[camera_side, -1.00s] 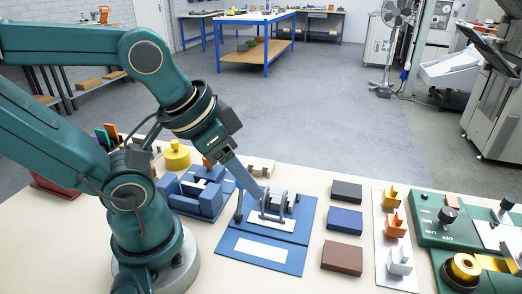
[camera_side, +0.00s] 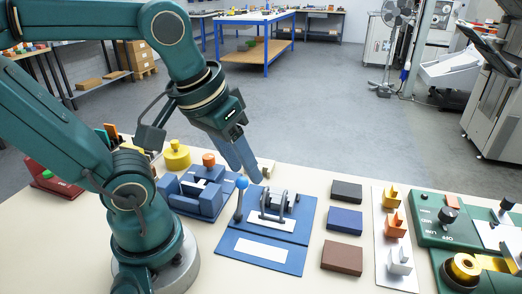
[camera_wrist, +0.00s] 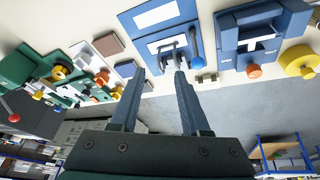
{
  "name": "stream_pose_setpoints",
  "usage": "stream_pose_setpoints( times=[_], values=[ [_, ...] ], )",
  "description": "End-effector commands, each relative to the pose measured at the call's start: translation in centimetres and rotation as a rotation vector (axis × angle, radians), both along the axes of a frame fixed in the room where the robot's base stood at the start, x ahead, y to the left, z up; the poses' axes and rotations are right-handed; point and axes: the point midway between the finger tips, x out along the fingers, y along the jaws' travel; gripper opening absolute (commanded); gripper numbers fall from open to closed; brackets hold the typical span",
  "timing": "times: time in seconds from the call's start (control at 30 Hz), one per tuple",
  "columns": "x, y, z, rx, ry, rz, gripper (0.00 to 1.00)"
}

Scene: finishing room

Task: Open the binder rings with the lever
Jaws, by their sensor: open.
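The blue binder (camera_side: 262,254) lies flat on the cream table with white labels on it. Its grey ring mechanism (camera_side: 276,205) is on the far half; whether the rings are parted is too small to tell. The lever (camera_side: 239,206), a dark upright stem with a blue ball on top, stands at the binder's left edge. My gripper (camera_side: 247,174) is open and empty, above and behind the lever's ball, apart from it. In the wrist view, the blue binder (camera_wrist: 152,18) and lever (camera_wrist: 195,46) show beyond my fingertips (camera_wrist: 160,73).
A blue press-like device (camera_side: 190,195) with an orange knob stands left of the binder, close to the lever. A yellow knobbed weight (camera_side: 177,156) is behind it. Dark, blue and brown blocks (camera_side: 344,221) lie to the right, beside a holder strip (camera_side: 381,240) and a green machine (camera_side: 430,233).

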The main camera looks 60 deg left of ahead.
Motion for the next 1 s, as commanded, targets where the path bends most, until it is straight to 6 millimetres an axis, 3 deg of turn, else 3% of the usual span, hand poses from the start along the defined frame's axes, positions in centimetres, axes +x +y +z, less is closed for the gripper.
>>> stream_pose_setpoints(
  times=[0.2, 0.43, 0.67, 0.87, 1.0],
  values=[
    [2.0, 2.5, 0.5, -0.029, 0.17, 0.311, 0.46],
    [4.2, 5.8, -0.7, -0.023, 0.35, 0.601, 0.46],
    [5.1, 7.5, -2.6, -0.015, 0.447, 0.676, 0.46],
    [4.8, 7.8, -3.9, -0.017, 0.471, 0.687, 0.46],
    [4.4, 8.0, -5.7, -0.017, 0.474, 0.687, 0.46]
  ],
)
